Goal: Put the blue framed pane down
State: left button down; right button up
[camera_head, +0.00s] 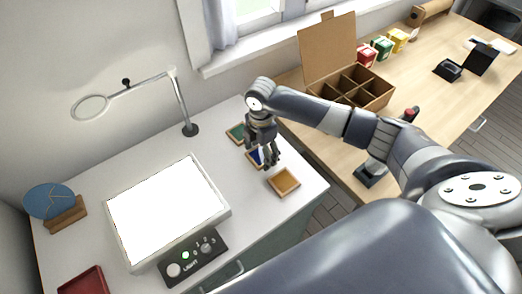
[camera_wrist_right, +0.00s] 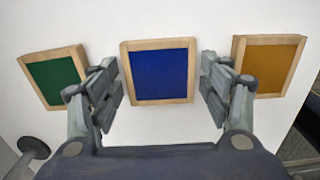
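The blue framed pane (camera_head: 254,158) lies on the white tabletop, partly hidden behind my right gripper in the head view. In the right wrist view the blue pane (camera_wrist_right: 158,72) shows its whole wooden frame, between my right gripper's fingers. My right gripper (camera_wrist_right: 160,90) is open, with a finger on each side of the pane and a gap to its frame. In the head view the right gripper (camera_head: 270,163) points down over the pane. My left gripper is not in view.
A green framed pane (camera_head: 236,133) and an amber framed pane (camera_head: 284,182) lie on either side of the blue one. A lit light panel (camera_head: 165,210) lies to the left. A magnifier lamp base (camera_head: 190,130) stands behind. A divided cardboard box (camera_head: 350,88) is on the wooden table.

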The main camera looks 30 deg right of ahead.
aim_at(261, 155)
dwell(0.3)
notch_tip(261, 155, up, 12)
jog(key=b, duration=0.1)
jog(key=shift+r, duration=0.15)
jog(key=shift+s, duration=0.1)
dwell(0.7)
